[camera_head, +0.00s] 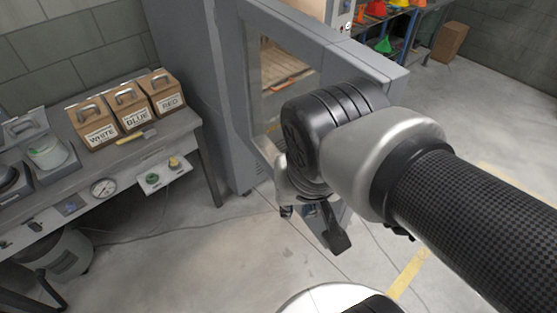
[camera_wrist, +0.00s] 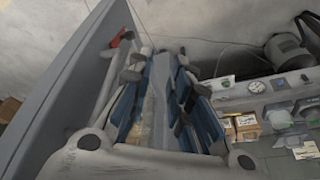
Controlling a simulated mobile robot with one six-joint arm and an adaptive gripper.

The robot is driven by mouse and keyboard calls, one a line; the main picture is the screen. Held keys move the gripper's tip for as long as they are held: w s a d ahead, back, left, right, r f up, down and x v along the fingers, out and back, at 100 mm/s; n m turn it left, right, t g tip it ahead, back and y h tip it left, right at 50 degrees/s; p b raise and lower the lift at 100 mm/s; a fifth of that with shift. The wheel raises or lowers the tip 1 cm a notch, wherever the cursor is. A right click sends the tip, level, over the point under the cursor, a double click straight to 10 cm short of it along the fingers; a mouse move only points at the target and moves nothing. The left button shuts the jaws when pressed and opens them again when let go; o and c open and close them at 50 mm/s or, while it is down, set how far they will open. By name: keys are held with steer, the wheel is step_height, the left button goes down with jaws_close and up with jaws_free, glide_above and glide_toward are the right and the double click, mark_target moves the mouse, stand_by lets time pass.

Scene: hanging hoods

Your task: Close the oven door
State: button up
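The oven door (camera_head: 345,52) is a large grey panel with a window, standing swung out from the grey oven body (camera_head: 185,75) in the head view. My gripper (camera_head: 318,225) hangs in front of its lower part, pointing down, and my arm hides some of the door. In the wrist view, a large grey panel that looks like the door (camera_wrist: 60,75) runs along the left, beside my gripper (camera_wrist: 160,65). A small red part (camera_wrist: 122,38) shows near the fingertips.
A workbench (camera_head: 190,122) at left holds brown boxes (camera_head: 131,105) labelled white, blue and red, plus a gauge (camera_head: 103,188). Open concrete floor lies between bench and door.

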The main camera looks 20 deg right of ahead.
steer(key=w+m, duration=0.2)
steer(key=w+d+m+g+h+p, duration=0.1)
steer(key=w+m, duration=0.1)
steer(key=w+m+g, duration=0.1)
steer(key=w+m, duration=0.1)
steer(key=shift+w+d+m+h+p, duration=0.1)
steer(key=shift+d+m+h+p, duration=0.2)
steer(key=shift+p, duration=0.1)
jaws_close()
steer(key=w+f+m+g+h+p, duration=0.1)
steer(key=w+f+m+h, duration=0.15)
steer(key=w+m, duration=0.35)
steer(key=w+d+f+b, duration=0.1)
steer(key=d+f+b, duration=0.1)
steer(key=d+f, duration=0.6)
steer(key=shift+w+f, duration=0.25)
steer(key=shift+f, duration=0.4)
steer(key=shift+y, duration=0.25)
